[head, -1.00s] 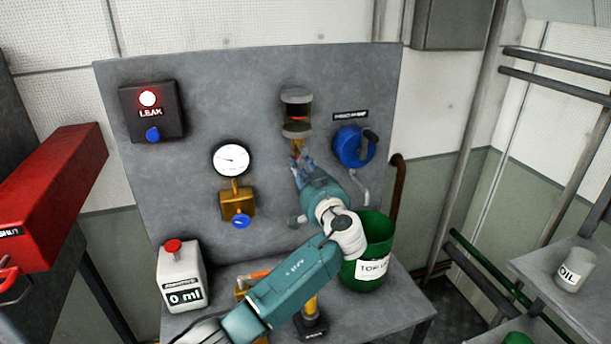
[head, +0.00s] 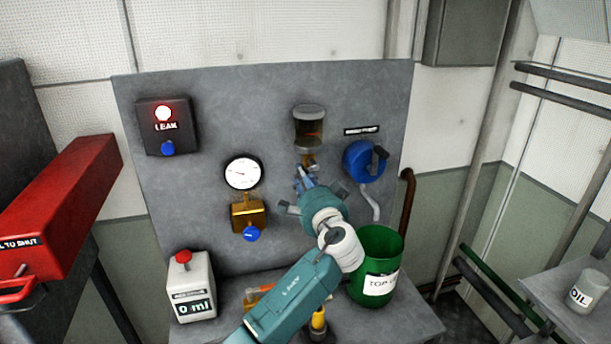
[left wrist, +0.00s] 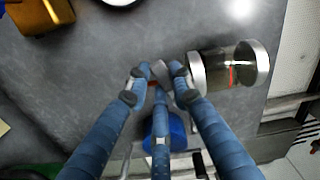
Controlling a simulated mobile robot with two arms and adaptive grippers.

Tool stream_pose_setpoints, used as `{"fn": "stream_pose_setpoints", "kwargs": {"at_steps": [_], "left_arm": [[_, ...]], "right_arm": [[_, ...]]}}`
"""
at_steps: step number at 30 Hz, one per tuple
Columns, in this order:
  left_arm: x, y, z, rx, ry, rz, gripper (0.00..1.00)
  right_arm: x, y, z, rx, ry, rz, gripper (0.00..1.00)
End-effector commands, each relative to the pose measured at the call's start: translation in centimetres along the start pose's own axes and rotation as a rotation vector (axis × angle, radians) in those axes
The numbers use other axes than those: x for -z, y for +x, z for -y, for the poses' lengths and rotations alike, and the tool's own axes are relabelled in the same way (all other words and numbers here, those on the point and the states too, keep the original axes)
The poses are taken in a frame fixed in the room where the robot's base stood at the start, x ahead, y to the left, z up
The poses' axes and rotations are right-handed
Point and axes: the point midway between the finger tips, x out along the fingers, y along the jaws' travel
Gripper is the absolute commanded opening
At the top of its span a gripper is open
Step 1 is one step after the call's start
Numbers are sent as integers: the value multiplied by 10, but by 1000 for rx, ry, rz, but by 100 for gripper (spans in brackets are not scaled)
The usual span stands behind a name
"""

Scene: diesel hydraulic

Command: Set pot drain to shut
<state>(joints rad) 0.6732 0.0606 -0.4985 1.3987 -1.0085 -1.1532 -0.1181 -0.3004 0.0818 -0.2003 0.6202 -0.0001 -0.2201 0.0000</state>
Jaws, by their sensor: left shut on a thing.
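The pot (head: 309,128) is a glass cylinder with grey end caps, high on the grey panel. It also shows in the left wrist view (left wrist: 228,66). Its brass drain (head: 309,159) hangs just below it. My left gripper (head: 304,181) is at the drain, coming from below. In the left wrist view the blue fingers (left wrist: 157,82) close around a small grey piece of the drain handle (left wrist: 160,71). The fingers hide most of the handle, so I cannot tell its exact position. My right gripper is not in view.
A blue valve (head: 364,161) sits right of the drain, and a gauge (head: 243,173) left. A green bucket (head: 379,268) and a white can (head: 191,287) stand on the bench below. A lit LEAK box (head: 166,127) is at upper left. A red box (head: 62,205) juts out at far left.

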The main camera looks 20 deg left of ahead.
Motion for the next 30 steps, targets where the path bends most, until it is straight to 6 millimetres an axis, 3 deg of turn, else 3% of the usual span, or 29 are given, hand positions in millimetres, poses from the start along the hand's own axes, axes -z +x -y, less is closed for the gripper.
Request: {"fn": "stream_pose_setpoints", "kwargs": {"at_steps": [12,30], "left_arm": [[1,0,12,0,263,-2,0],[1,0,13,1,334,-2,0]], "right_arm": [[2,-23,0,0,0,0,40],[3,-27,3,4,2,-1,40]]}}
